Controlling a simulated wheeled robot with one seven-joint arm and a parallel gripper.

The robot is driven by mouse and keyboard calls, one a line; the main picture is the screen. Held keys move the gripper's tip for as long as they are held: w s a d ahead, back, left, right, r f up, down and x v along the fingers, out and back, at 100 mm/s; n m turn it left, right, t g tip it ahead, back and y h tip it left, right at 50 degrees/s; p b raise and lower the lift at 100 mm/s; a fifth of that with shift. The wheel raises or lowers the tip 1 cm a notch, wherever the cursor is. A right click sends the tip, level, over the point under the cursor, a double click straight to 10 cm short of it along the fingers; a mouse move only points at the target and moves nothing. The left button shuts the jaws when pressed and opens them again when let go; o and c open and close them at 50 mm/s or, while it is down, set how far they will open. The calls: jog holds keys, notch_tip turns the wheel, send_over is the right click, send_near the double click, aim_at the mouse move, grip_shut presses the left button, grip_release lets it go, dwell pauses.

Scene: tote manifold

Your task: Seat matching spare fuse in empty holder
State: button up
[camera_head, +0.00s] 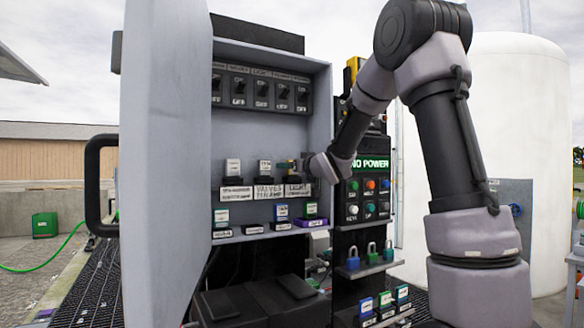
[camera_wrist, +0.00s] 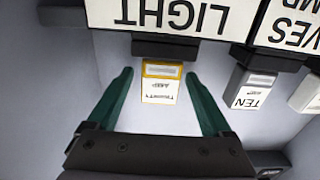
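A yellow-edged fuse marked TWENTY AMP (camera_wrist: 161,90) stands at the dark holder (camera_wrist: 165,48) by the LIGHT label (camera_wrist: 168,14), upside down in the wrist view. It touches the holder; how deep it sits I cannot tell. My gripper (camera_wrist: 159,78) is open, its green fingers on either side of the fuse with a gap at each. In the head view my gripper (camera_head: 300,164) is at the right end of the holder row, partly covering that fuse. Two pale fuses, one at the left holder (camera_head: 233,167) and one at the VALVES holder (camera_head: 265,168), stand beside it.
The grey cabinet's door (camera_head: 165,170) stands open at left. Breaker switches (camera_head: 262,90) are above. A display reads NO POWER (camera_head: 371,163).

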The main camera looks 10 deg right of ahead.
jog(key=s+d+f+m+g+h, duration=0.25)
jog(key=s+d, duration=0.25)
jog(key=s, duration=0.6)
jog(key=s+d+f+m+g+h, duration=0.1)
jog(key=s+d+m+g+h, duration=0.25)
jog(key=s, duration=0.75)
jog(key=s+a+f+m+g+y, duration=0.1)
jog(key=s+f+g, duration=0.1)
jog(key=s, duration=0.7)
jog(key=s+a+f+g+y, duration=0.1)
jog(key=s+f, duration=0.3)
jog(key=s, duration=0.5)
jog(key=shift+s+a+m+g+y, duration=0.15)
jog(key=shift+a+m+g+y, duration=0.2)
jog(key=shift+g, duration=0.25)
jog(key=shift+a, duration=0.1)
